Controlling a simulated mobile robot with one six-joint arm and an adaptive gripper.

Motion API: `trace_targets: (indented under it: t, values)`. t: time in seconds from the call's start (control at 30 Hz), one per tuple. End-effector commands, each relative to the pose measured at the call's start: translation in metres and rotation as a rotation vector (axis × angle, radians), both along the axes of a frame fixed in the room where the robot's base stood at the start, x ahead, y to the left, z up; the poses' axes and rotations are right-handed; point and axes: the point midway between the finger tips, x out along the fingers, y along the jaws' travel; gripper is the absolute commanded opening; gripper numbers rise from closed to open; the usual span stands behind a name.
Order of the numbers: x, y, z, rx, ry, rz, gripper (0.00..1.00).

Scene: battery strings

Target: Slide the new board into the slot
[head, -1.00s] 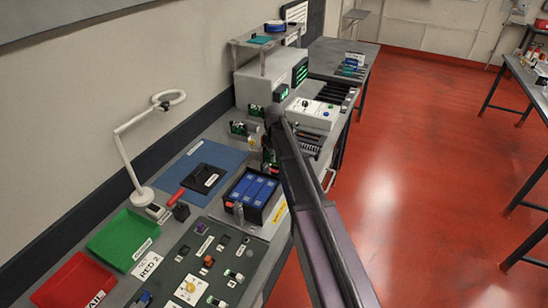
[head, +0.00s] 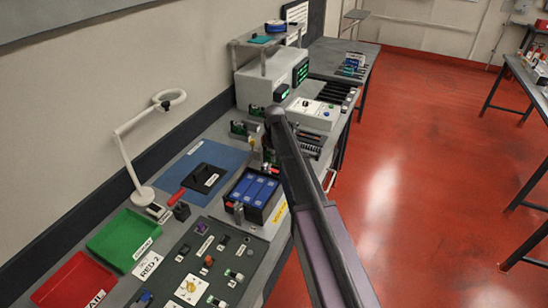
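My arm crosses the head view from the lower right up to the middle, and its far end hides what lies behind it. I cannot make out my gripper's fingers. A small green board (head: 239,128) stands upright in a holder on the bench, left of the arm. Another green board (head: 257,111) stands behind it. Small dark and green parts show at the arm's left edge; I cannot tell whether one is a held board. A dark slotted rack (head: 311,141) is right of the arm, partly hidden. Which board is the new one cannot be told.
A blue battery box (head: 234,209) stands on the bench left of the arm. A black tray (head: 203,179) lies on a blue mat (head: 172,176). Green (head: 122,238) and red (head: 72,283) trays and a lamp (head: 141,194) are left. A white instrument box (head: 314,113) is behind the rack.

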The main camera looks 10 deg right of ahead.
Motion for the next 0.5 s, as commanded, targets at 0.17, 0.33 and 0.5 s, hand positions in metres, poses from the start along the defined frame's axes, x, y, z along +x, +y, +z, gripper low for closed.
trace_targets:
  t: [0.17,0.33,0.5]
  values:
    - [0.0,0.0,-0.0013,0.0,0.0,0.0,0.0]
    - [0.0,0.0,-0.0044,0.0,0.0,0.0,0.0]
    - [-0.0001,-0.0007,-0.0074,0.0,0.0,-0.001,0.0]
